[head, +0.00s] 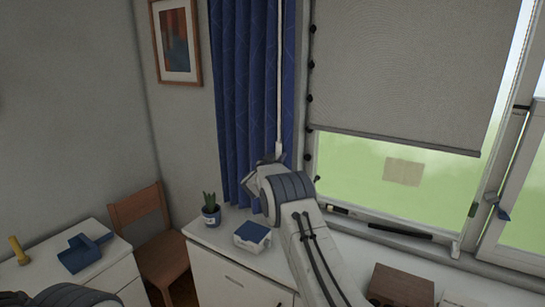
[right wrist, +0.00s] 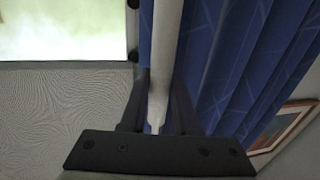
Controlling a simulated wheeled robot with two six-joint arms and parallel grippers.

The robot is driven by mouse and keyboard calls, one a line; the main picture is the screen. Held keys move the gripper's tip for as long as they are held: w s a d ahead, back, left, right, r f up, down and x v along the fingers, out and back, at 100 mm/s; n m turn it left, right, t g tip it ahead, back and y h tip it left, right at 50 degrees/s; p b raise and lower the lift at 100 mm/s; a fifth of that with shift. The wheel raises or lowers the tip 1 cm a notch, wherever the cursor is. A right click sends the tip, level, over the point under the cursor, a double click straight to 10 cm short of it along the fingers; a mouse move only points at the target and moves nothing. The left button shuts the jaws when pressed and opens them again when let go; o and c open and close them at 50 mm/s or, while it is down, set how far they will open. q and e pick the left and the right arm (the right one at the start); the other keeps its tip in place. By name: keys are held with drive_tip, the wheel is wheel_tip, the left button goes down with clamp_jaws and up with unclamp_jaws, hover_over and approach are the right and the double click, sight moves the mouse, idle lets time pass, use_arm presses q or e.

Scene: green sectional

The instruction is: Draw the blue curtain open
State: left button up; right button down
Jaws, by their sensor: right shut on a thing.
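The blue curtain (head: 235,100) hangs in gathered folds at the left side of the window, with a faint line pattern. It also fills the upper right of the right wrist view (right wrist: 225,60). A thin white wand (head: 280,70) hangs straight down in front of the curtain. My right gripper (head: 277,158) is at the lower end of the wand. In the right wrist view its two dark fingers (right wrist: 160,95) are on either side of the white wand (right wrist: 165,40) and shut on it. Only a piece of my left arm shows; its gripper is out of view.
A grey roller blind (head: 410,70) covers the upper window. A white cabinet (head: 215,265) below holds a potted plant (head: 210,210) and a blue-and-white box (head: 252,236). A wooden chair (head: 150,235) and a table with a blue scoop (head: 85,252) are at left.

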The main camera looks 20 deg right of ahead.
drive_tip(key=shift+w+a+r, duration=0.15)
drive_tip(key=shift+a, duration=0.05)
drive_tip(key=c, duration=0.8)
unclamp_jaws()
drive_tip(key=shift+o, duration=0.7)
drive_tip(key=shift+w+a, duration=0.1)
drive_tip(key=shift+w, duration=0.05)
drive_tip(key=shift+s+a+f+b, duration=0.15)
drive_tip(key=shift+s+f+b, duration=0.05)
drive_tip(key=shift+s+b, duration=0.2)
drive_tip(key=b+v, duration=0.4)
drive_tip(key=v, duration=0.5)
drive_tip(key=shift+s+a, duration=0.25)
drive_tip(key=shift+s, duration=0.05)
drive_tip(key=shift+r, duration=0.15)
